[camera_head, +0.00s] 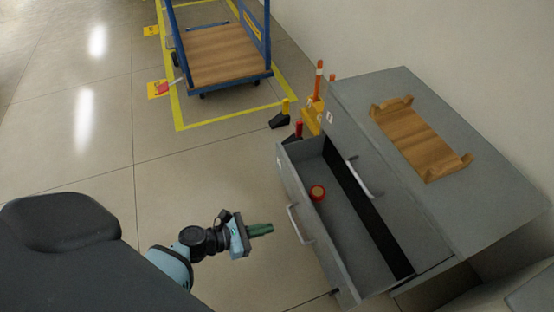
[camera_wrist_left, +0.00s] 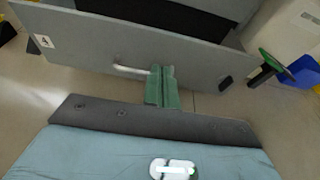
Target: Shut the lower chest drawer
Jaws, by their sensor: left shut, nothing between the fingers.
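The grey chest (camera_head: 345,100) stands at the right in the head view. Its lower drawer (camera_head: 345,270) is pulled well out toward me, with a pale bar handle (camera_head: 298,224) on its front. The upper drawer, with its own handle (camera_head: 357,178), is shut. My left gripper (camera_head: 270,229) is shut and empty, a short way in front of the open drawer's front. In the left wrist view the green fingers (camera_wrist_left: 168,76) point at the drawer front (camera_wrist_left: 85,45), by the right end of the handle (camera_wrist_left: 130,70); whether they touch cannot be told.
A red round object (camera_head: 317,193) lies in the open drawer. A wooden tray (camera_head: 420,145) stands on the chest top. A blue trolley (camera_head: 225,55) stands on a yellow-marked floor area at the back. Orange and yellow items stand beside the chest. The floor around my gripper is clear.

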